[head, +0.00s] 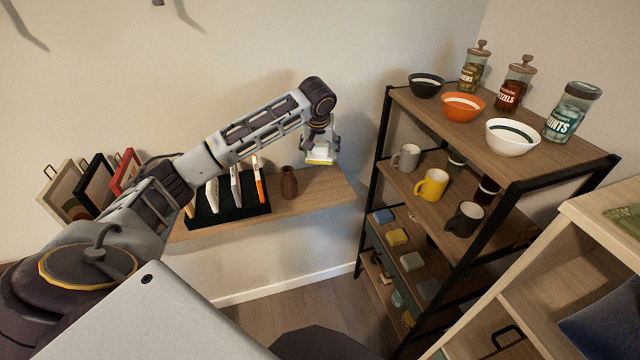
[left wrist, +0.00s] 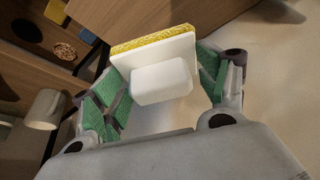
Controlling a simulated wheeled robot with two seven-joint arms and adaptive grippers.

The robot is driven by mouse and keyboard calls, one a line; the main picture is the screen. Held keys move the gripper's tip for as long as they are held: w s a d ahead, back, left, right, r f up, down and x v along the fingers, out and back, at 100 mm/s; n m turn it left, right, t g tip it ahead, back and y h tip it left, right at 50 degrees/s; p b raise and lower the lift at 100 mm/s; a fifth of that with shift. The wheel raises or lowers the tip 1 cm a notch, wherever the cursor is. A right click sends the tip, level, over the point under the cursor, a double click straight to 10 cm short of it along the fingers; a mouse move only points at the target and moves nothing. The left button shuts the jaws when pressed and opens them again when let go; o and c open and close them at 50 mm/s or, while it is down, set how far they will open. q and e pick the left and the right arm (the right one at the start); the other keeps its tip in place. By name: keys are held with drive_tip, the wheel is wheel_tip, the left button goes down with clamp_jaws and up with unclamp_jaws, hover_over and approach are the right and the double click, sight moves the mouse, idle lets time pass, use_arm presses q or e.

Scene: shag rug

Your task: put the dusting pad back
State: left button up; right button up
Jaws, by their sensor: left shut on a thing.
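The dusting pad (head: 320,161) has a white block handle on a white plate with a yellow textured pad underneath. My left gripper (head: 320,145) is shut on it and holds it in the air near the right end of the wall shelf. In the left wrist view, the dusting pad (left wrist: 160,72) sits between the green-lined fingers of the left gripper (left wrist: 160,90), with its yellow face pointing away from the camera. My right gripper is not in view.
The wooden wall shelf (head: 318,190) carries a brown vase (head: 289,182) and a black rack (head: 232,213) of upright slim items. A pale cabinet stands front right.

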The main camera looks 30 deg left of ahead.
sight(319, 161)
use_arm(q)
drive_tip(key=shift+f, duration=2.5)
drive_tip(key=shift+f, duration=2.5)
drive_tip(key=shift+f, duration=0.1)
drive_tip(key=o, duration=1.2)
drive_tip(key=shift+c, duration=0.2)
drive_tip(key=v, duration=1.2)
